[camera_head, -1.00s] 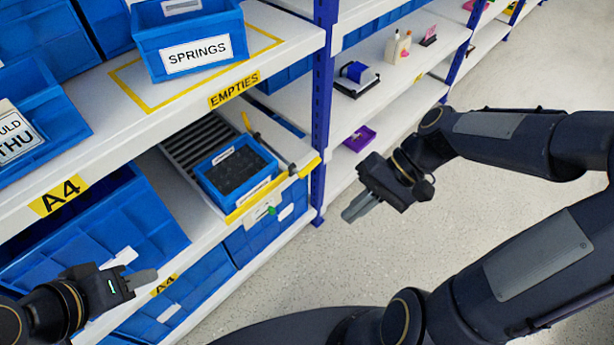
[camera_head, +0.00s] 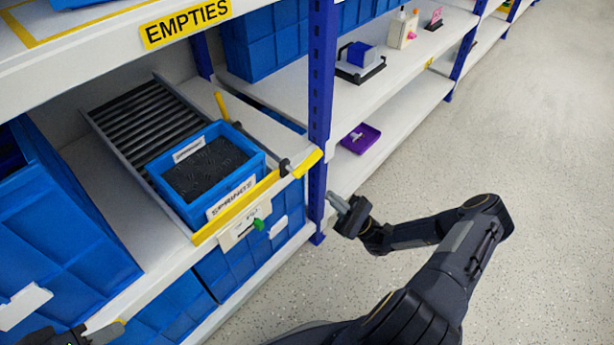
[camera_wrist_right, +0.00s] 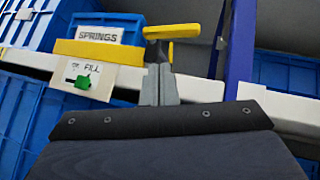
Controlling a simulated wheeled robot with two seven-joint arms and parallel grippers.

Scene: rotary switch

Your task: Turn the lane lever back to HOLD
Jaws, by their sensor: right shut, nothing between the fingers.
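A yellow-handled lever (camera_head: 307,163) sits on a dark rod at the right end of the roller lane's front edge. It also shows in the right wrist view (camera_wrist_right: 172,32), with its handle lying crosswise on a dark stem. My right gripper (camera_head: 338,203) is shut and empty, below and right of the handle near the blue post. My left gripper (camera_head: 108,332) is partly cut off at the bottom left; its opening is unclear.
A blue SPRINGS bin (camera_head: 207,172) stands on the rollers (camera_head: 150,118) behind a yellow front strip. A blue post (camera_head: 320,120) rises just right of the handle. A purple tray (camera_head: 360,138) lies on the neighbouring shelf. The floor (camera_head: 500,230) at right is clear.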

